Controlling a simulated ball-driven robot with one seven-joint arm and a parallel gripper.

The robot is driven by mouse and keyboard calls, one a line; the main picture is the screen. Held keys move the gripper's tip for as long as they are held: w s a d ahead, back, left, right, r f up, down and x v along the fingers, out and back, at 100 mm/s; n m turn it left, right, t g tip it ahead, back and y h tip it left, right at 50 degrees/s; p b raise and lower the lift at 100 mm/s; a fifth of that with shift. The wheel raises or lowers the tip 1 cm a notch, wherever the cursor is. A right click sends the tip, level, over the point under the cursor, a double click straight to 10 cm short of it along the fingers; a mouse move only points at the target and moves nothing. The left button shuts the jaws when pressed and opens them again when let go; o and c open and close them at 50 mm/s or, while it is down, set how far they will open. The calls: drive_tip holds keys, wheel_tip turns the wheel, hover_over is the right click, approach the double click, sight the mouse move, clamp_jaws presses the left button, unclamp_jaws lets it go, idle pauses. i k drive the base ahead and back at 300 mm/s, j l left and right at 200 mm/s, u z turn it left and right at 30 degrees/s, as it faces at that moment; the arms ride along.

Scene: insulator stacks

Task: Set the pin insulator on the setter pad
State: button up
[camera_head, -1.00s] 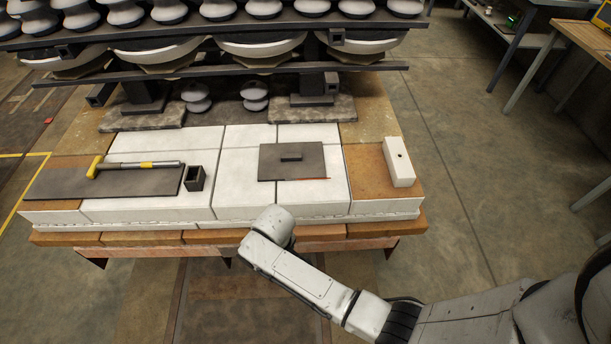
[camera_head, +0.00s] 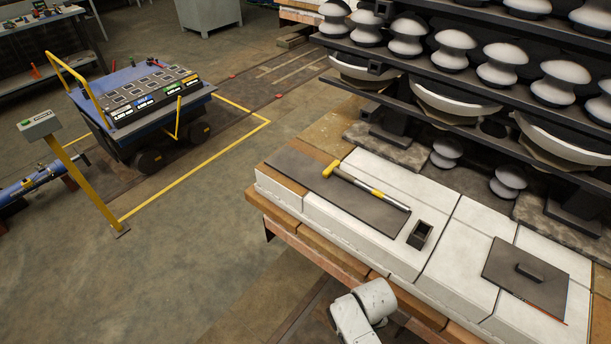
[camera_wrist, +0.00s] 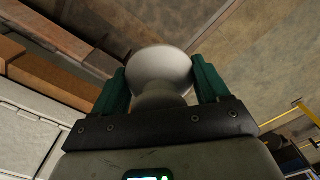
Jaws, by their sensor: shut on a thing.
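My gripper (camera_wrist: 161,77) shows in the wrist view, with its two green fingers shut on a pale, glossy pin insulator (camera_wrist: 160,66). The insulator's round, wide end points away from the palm, with a narrower neck closer to it. In the head view the gripper and the held insulator are out of sight; only part of my arm shows at the bottom. Two flat dark plates lie on the white block deck (camera_head: 452,250): a square plate with a small raised block (camera_head: 510,272) and a long plate (camera_head: 350,200). I cannot tell which thing is the setter pad.
Shelves of insulators (camera_head: 500,68) rise behind. A blue-topped cart (camera_head: 150,95) and a yellow post (camera_head: 85,190) stand left. The floor between is clear.

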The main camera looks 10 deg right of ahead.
sight(291, 162)
drive_tip(key=i+j, duration=0.4)
drive_tip(key=j, duration=0.15)
drive_tip(key=i+j, duration=0.8)
drive_tip(key=j, duration=0.25)
